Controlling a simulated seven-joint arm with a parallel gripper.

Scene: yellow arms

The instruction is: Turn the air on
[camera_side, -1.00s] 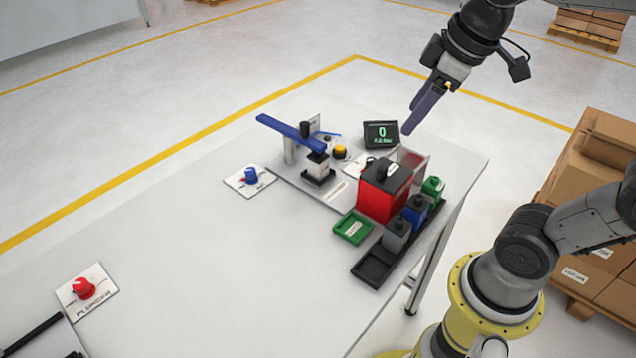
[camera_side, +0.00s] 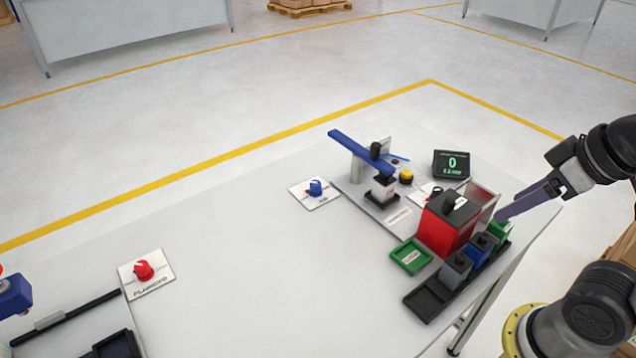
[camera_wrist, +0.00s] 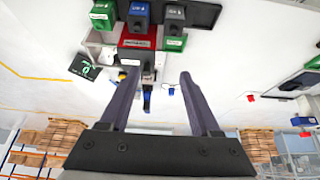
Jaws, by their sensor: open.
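A blue knob (camera_side: 315,187) stands on a small white plate (camera_side: 328,198) with a short label, left of the blue-armed fixture in the side view. The label is too small to read surely. The knob also shows as a small blue spot (camera_wrist: 171,91) in the wrist view. A red knob (camera_side: 143,269) is on another labelled plate at the lower left. My gripper (camera_side: 502,216) is at the table's right side, its fingers near the green block and well away from the blue knob. In the wrist view my gripper (camera_wrist: 160,74) is open, with nothing held between its fingers.
A red box (camera_side: 443,232) stands beside a black rack (camera_side: 425,302) holding green, blue and grey blocks. A display (camera_side: 452,165) reads 0. The fixture's blue bar (camera_side: 352,147) rises near the blue knob. The table's middle is clear.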

